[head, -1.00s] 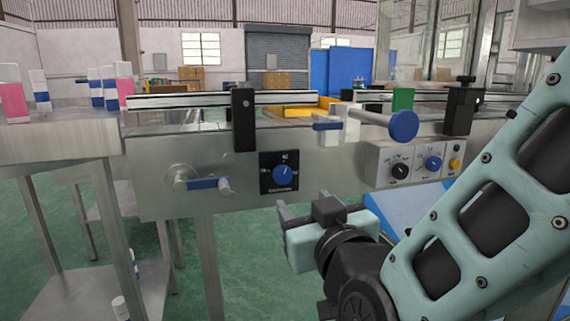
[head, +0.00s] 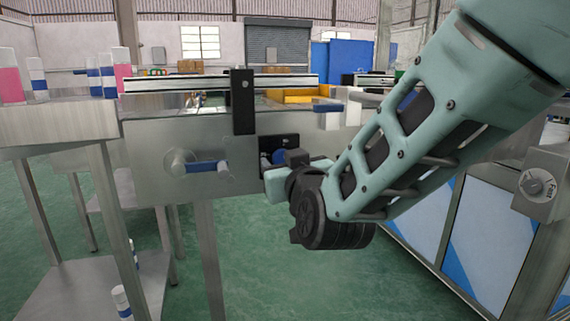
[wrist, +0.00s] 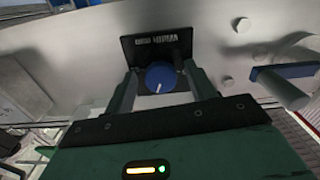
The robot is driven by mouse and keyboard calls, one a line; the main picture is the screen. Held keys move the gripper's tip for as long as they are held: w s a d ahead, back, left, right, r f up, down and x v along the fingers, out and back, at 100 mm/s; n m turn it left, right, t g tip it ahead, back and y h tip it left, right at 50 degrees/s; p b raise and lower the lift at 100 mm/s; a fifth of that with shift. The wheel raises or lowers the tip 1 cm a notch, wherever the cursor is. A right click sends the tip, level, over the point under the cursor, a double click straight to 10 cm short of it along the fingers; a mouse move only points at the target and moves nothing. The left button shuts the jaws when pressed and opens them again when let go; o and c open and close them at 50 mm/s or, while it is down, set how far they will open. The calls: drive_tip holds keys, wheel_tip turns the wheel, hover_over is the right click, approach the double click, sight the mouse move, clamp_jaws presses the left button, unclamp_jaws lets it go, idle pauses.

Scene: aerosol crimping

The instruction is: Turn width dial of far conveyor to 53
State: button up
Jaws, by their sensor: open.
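A blue dial knob (wrist: 160,77) with a white pointer line sits on a black panel (wrist: 158,46) in the wrist view. The panel lettering appears upside down and is too blurred to read; no scale number is legible. My gripper (wrist: 161,71) is open, with one finger on each side of the knob. I cannot tell whether either finger touches it. In the head view, the knob (head: 279,156) and black panel (head: 265,143) show on the conveyor's front plate (head: 150,185), partly covered by my gripper (head: 283,172).
A crank with a blue handle (head: 205,167) sticks out left of the panel; it also shows in the wrist view (wrist: 285,73). A black bracket (head: 243,102) stands above. Cans (head: 122,76) stand on the left table (head: 60,130). A control box (head: 541,184) is at right.

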drive_tip(key=c, duration=1)
drive_tip(key=shift+o, duration=0.2)
drive_tip(key=shift+m, duration=0.3)
drive_tip(key=shift+a+m+b, duration=0.15)
drive_tip(key=shift+m+b, duration=5.6)
drive_tip(key=shift+m, duration=1.75)
